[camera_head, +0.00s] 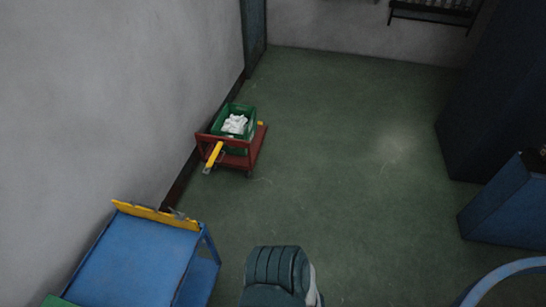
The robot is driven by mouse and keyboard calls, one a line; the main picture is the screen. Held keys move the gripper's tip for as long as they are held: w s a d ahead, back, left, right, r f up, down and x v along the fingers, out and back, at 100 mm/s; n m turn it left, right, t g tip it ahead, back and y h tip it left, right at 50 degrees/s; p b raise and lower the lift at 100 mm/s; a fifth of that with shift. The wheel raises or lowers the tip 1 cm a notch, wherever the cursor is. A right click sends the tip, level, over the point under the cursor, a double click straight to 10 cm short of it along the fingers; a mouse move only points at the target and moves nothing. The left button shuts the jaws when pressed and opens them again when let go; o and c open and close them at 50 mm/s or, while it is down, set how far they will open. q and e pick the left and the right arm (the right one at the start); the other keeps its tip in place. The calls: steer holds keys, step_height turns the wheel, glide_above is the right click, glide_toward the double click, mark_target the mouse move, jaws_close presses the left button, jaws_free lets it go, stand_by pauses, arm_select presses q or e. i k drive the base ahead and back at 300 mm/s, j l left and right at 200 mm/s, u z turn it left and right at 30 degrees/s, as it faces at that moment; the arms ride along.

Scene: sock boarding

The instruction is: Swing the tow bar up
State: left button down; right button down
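A yellow bar (214,155), which looks like the tow bar, is on the near end of a small red cart (246,160). It slants down toward the lower left, and a small grey piece shows at its lower end. The cart stands on the floor near the left wall and carries a green crate (239,147) with white cloth items (235,124) in it. How the bar is joined to the cart is too small to tell. Neither of my grippers is in view.
A blue cart (140,258) with a yellow edge strip (155,214) stands at the lower left by the wall. Dark blue cabinets (490,110) stand at the right. A dark rack (430,18) is at the back.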

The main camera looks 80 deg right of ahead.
mark_target(213, 159)
steer(key=z, duration=2.1)
steer(key=i+l+u, duration=0.1)
steer(key=u, duration=0.75)
steer(key=i+l+u, duration=0.2)
steer(key=l+u, duration=0.15)
steer(key=l, duration=0.3)
steer(key=i+l+u, duration=0.1)
steer(key=l+u, duration=0.2)
steer(key=l, duration=0.3)
steer(key=l+u, duration=0.35)
steer(key=l, duration=0.35)
